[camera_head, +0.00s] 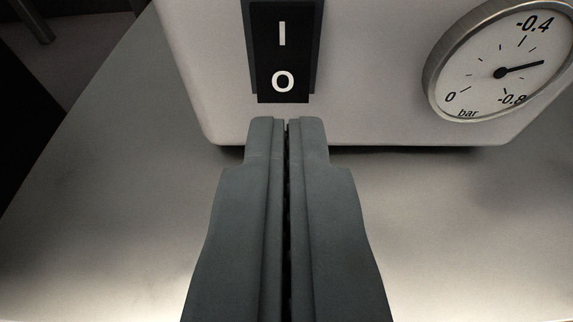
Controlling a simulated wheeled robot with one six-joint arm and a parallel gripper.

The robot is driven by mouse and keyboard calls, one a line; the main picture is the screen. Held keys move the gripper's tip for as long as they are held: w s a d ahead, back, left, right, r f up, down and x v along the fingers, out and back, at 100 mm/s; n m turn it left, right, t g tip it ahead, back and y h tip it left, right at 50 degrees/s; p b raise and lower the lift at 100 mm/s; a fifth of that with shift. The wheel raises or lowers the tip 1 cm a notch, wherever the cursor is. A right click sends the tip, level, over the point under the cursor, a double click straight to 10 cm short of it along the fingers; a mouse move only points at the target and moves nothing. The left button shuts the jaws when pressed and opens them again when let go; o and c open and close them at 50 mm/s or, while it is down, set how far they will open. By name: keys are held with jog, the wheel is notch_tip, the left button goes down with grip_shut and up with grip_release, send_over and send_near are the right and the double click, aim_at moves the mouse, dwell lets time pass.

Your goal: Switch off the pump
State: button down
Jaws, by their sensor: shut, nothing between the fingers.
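The pump (372,88) is a pale box with rounded corners at the top of the view, standing on a grey surface. On its front is a black rocker switch (282,55) marked I above and O below. My gripper (287,122) is shut and empty, its fingers pointing up the picture at the switch. The fingertips show just below the O end of the switch. I cannot tell whether they touch the pump.
A round pressure gauge (502,66) marked in bar sits on the pump front to the right of the switch. Its needle points right, between -0.4 and -0.8. The grey surface (130,200) is clear on both sides of my gripper. A dark area lies beyond its left edge.

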aim_at(286, 94)
jog(key=shift+x, duration=1.65)
jog(key=shift+w+f, duration=0.1)
jog(key=shift+w, duration=0.05)
